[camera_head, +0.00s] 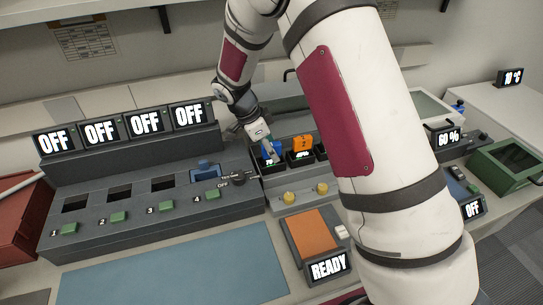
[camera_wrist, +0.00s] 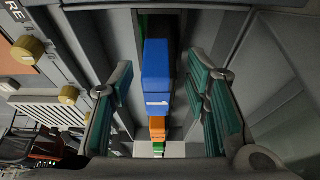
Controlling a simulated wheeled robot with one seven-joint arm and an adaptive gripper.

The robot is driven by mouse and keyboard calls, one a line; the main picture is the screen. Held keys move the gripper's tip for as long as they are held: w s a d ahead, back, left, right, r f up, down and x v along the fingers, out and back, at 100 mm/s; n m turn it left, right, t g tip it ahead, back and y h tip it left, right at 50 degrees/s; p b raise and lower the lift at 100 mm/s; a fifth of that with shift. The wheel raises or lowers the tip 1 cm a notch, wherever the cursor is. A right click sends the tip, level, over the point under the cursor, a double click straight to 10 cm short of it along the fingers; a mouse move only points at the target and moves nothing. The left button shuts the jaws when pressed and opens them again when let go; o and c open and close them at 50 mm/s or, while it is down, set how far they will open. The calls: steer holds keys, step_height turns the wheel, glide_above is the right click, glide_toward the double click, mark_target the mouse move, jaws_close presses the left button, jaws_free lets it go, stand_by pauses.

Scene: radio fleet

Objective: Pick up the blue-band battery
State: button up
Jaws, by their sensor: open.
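The blue battery (camera_wrist: 156,75), marked with a white 1, stands in the centre of the wrist view. It also shows in the head view (camera_head: 270,152) in the leftmost charging slot. My gripper (camera_wrist: 160,88) is open, with one green-padded finger on each side of the battery. Gaps show between the pads and the battery. In the head view my gripper (camera_head: 263,139) reaches down at the blue battery, and its fingertips are hard to make out. An orange battery (camera_head: 303,144) marked 2 stands in the slot to the right. It shows in the wrist view (camera_wrist: 157,128).
A green item (camera_wrist: 158,148) lies beyond the orange battery. A grey panel (camera_head: 130,208) with numbered slots, green buttons and OFF displays stands at left, with a blue piece (camera_head: 205,170) at slot 4. An orange-topped READY box (camera_head: 312,232) sits in front. A blue mat (camera_head: 175,270) is clear.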

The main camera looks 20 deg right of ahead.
steer(key=shift+d+f, duration=0.15)
steer(key=shift+f, duration=0.35)
jaws_close()
